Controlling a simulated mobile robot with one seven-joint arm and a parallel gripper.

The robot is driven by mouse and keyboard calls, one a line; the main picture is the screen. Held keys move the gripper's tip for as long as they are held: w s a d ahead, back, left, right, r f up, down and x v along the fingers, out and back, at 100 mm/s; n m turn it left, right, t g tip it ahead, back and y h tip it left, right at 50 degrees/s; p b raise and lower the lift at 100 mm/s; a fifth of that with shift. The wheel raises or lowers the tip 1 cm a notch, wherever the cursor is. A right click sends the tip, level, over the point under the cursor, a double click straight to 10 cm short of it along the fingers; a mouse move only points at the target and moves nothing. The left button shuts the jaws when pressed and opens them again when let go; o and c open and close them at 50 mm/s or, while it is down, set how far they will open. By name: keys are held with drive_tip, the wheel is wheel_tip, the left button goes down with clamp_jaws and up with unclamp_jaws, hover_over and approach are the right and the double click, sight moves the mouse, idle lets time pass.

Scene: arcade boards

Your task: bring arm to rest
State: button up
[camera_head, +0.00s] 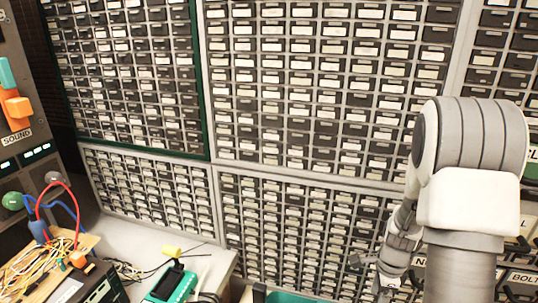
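My arm (470,205) rises at the right of the head view, with its thick grey and white elbow bent at the top. A narrower grey part of it (402,243) shows behind and to the left of the upright link, slanting down toward the bottom edge. No contact between the arm and other things can be made out.
Walls of small labelled drawers (300,90) fill the background. At lower left a light bench (140,238) carries a wired board (40,265) and a green device (172,283). A panel with an orange switch (17,107) stands at far left. Bins are at lower right.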

drive_tip(key=a+r+n+t, duration=0.2)
drive_tip(key=a+r+n, duration=0.35)
drive_tip(key=r, duration=0.65)
drive_tip(key=s+a+r+n+t, duration=0.1)
drive_tip(key=s+a+r+n, duration=0.3)
drive_tip(key=s+r+n, duration=0.3)
drive_tip(key=s+a+r+n+t, duration=0.2)
drive_tip(key=s+a+r+n, duration=0.2)
drive_tip(key=s+r+n, duration=0.4)
drive_tip(key=shift+s+a+r, duration=0.4)
drive_tip(key=shift+s, duration=0.05)
drive_tip(key=shift+a, duration=0.15)
idle(0.4)
